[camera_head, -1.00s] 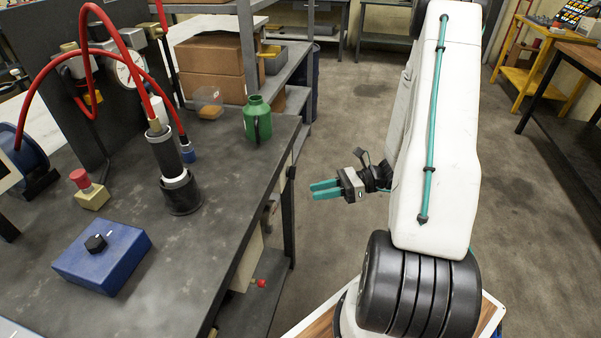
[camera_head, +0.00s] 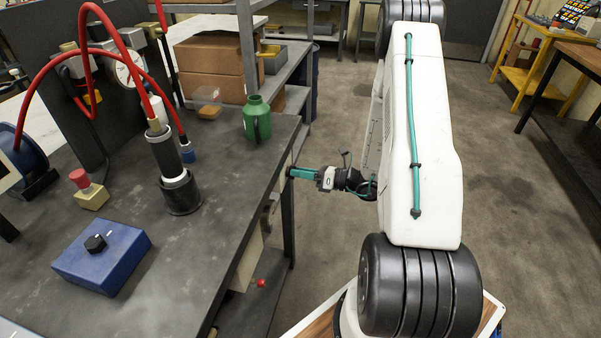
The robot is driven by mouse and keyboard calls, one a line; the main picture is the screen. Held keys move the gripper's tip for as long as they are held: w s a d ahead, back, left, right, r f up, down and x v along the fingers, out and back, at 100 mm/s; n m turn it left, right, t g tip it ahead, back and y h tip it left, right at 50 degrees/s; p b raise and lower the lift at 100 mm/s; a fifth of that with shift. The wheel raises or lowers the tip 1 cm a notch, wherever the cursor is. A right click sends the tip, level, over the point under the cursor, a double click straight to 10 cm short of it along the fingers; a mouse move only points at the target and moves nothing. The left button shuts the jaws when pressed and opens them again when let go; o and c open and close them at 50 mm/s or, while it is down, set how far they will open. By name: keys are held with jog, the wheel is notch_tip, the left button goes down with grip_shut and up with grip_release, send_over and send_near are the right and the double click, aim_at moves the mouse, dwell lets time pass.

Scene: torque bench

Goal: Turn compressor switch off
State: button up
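A blue box (camera_head: 112,262) with a black rotary knob (camera_head: 95,243) lies on the near left of the dark bench (camera_head: 185,265). The knob carries a small white mark. A red push button (camera_head: 79,178) sits on a small yellowish box (camera_head: 92,198) behind it. No label shows which of these is the compressor switch. My gripper (camera_head: 290,172) has teal fingers pointing left at the bench's right edge, well right of both controls. It looks empty. Its fingers line up in this view, so the gap between them cannot be judged, nor whether they touch the edge.
A black cylindrical stand with a red-hosed tool (camera_head: 167,155) rises mid-bench. A green can (camera_head: 257,120) stands near the bench's right edge. Red hoses and a gauge (camera_head: 130,72) are at the back. A red knob (camera_head: 261,283) protrudes below the bench.

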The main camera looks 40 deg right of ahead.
jog(key=shift+w+a, duration=0.1)
jog(key=shift+w, duration=0.05)
grip_shut()
jog(key=shift+n, duration=0.5)
jog(key=n, duration=1)
jog(key=shift+a+n, duration=0.2)
jog(key=shift+n, duration=0.4)
